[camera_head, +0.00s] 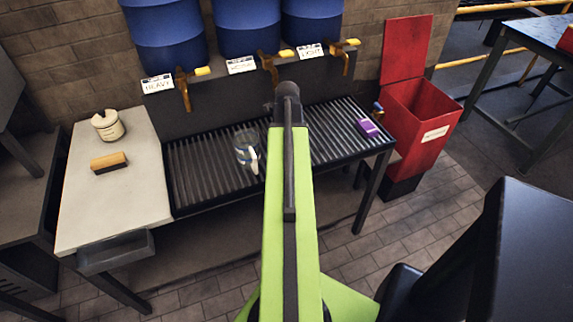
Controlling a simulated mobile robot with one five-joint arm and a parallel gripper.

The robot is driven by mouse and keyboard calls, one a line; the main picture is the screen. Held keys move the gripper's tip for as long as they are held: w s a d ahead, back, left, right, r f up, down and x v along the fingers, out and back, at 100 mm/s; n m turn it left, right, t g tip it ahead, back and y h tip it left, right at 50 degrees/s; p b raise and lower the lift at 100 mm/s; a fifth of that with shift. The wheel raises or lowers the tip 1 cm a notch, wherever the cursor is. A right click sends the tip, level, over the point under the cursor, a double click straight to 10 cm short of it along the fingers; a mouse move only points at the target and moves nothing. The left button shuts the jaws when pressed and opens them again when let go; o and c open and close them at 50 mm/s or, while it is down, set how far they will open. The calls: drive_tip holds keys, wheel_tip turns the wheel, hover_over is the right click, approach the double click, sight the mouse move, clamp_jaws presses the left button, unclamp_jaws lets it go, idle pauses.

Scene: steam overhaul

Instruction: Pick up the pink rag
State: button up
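A small folded pink-purple cloth, which looks like the pink rag (368,128), lies on the right end of the slatted metal rack (340,146). My green arm reaches up the middle of the view, over the rack. My gripper (287,97) seems to be at the arm's dark far end, left of the rag and apart from it. Its fingers cannot be made out, so I cannot tell whether it is open or shut.
A clear jug (247,150) stands on the rack, left of my arm. Blue drums (250,25) with brass taps (270,68) are behind. An open red bin (415,125) stands right of the rack. A pale bench (110,190) at left holds a brush (108,163) and a pot (108,126).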

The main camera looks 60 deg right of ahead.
drive_tip(key=shift+f, duration=0.3)
drive_tip(key=c, duration=1.3)
drive_tip(key=r+p, duration=0.1)
drive_tip(key=p, duration=0.1)
drive_tip(key=r+p, duration=0.1)
drive_tip(key=r, duration=0.1)
drive_tip(key=r+p, duration=0.2)
drive_tip(key=shift+s+r+p, duration=0.15)
drive_tip(key=shift+s+p, duration=0.1)
drive_tip(key=shift+p, duration=0.1)
drive_tip(key=shift+c, duration=0.2)
drive_tip(key=s+r+p, duration=0.5)
drive_tip(key=s, duration=0.6)
drive_tip(key=shift+a+r+p, duration=0.3)
drive_tip(key=shift+r+p, duration=0.05)
drive_tip(key=shift+r, duration=0.05)
drive_tip(key=o, duration=1)
drive_tip(key=shift+s, duration=0.1)
drive_tip(key=shift+c, duration=0.2)
drive_tip(key=c, duration=0.7)
drive_tip(key=shift+o, duration=0.2)
